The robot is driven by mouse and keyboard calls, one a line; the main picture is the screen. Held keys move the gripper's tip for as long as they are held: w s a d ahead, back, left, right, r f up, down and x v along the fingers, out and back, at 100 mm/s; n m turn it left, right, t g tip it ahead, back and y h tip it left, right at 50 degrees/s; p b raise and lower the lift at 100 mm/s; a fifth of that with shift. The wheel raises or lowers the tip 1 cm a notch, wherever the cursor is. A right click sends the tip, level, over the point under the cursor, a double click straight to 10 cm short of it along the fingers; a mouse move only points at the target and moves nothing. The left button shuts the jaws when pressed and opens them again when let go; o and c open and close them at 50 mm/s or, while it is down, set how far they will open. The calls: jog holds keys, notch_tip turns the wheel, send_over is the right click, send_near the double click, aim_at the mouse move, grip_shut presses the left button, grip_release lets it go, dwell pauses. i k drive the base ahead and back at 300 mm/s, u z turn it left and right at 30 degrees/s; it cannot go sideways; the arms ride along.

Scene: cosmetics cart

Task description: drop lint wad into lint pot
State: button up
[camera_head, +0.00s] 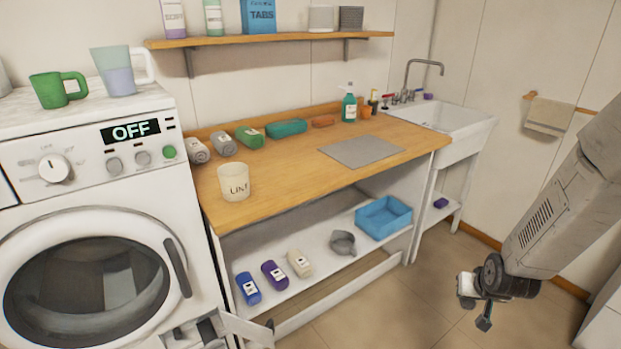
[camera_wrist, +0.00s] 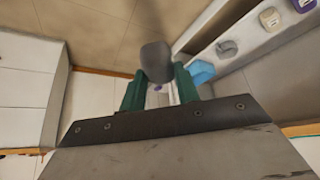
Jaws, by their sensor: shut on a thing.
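The lint pot (camera_head: 234,182), a cream cup with dark "LINT" lettering, stands upright on the wooden counter near its left front, beside the washer. Its inside is not clearly visible. My gripper (camera_head: 474,303) is low at the right in the head view, in front of the sink end and well away from the pot. In the wrist view its green fingers are shut on a smooth dark grey lump, the lint wad (camera_wrist: 156,62), which sticks out past the fingertips. The pot is not in the wrist view.
A washing machine (camera_head: 97,250) stands at the left, its lower hatch (camera_head: 245,328) ajar. Several rolled towels and bottles line the counter's back. A grey mat (camera_head: 362,152) lies right of the pot. The lower shelf holds bottles and a blue bin (camera_head: 384,218). Floor before the counter is clear.

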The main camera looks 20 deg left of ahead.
aim_at(238, 193)
jog(key=k, duration=0.65)
jog(key=u, duration=1)
jog(key=i, duration=0.35)
jog(key=u, duration=0.05)
